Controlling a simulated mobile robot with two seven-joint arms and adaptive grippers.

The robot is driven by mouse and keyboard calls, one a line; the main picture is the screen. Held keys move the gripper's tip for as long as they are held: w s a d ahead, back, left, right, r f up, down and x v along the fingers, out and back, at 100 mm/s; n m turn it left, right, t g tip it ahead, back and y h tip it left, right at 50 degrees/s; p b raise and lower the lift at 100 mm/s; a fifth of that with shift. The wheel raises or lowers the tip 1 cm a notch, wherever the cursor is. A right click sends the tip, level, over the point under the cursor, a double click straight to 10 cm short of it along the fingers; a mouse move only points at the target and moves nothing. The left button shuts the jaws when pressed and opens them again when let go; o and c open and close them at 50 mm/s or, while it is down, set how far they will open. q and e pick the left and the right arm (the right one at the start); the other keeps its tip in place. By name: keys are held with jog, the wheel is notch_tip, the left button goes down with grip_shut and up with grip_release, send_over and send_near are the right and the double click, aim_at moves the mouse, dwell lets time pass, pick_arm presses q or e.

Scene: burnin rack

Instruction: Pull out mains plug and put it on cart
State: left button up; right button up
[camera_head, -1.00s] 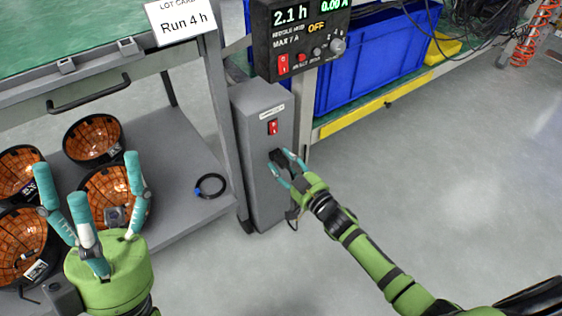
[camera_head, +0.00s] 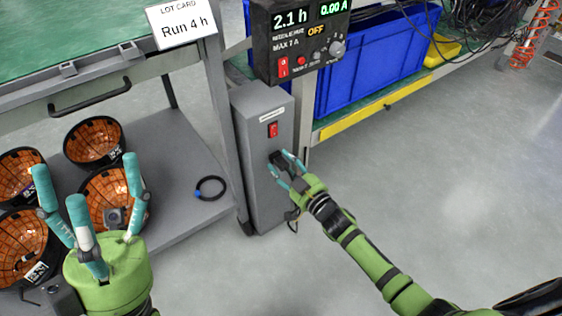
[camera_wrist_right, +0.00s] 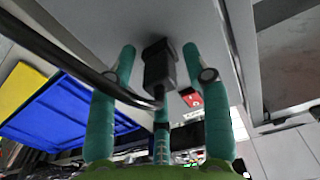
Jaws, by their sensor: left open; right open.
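The black mains plug (camera_head: 279,159) sits against the face of the grey power box (camera_head: 262,205), below a red switch (camera_head: 272,130). In the right wrist view the plug (camera_wrist_right: 158,64) stands between the fingers, its cable running off to the left. My right gripper (camera_head: 288,168) is open around the plug, and the fingers show apart from its sides in the wrist view (camera_wrist_right: 155,75). My left gripper (camera_head: 92,185) is open and empty above the cart's lower shelf. The cart (camera_head: 185,150) is grey with a green top.
Several black bowls with orange insides (camera_head: 93,141) stand on the lower shelf beside a black cable loop (camera_head: 210,188). A control panel (camera_head: 298,45) reading OFF and 0.00 A hangs above the box. A blue bin (camera_head: 370,60) stands behind. The floor at right is clear.

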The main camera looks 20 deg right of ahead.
dwell(0.7)
jog(key=shift+c, duration=0.4)
grip_shut()
jog(key=shift+s+p, duration=0.1)
jog(key=shift+p, duration=0.2)
jog(key=shift+s+d+p, duration=0.25)
jog(key=shift+s+p, duration=0.05)
jog(key=shift+s, duration=0.2)
jog(key=shift+p+v, duration=1.25)
jog(key=shift+v, duration=1.1)
jog(key=shift+a, duration=0.1)
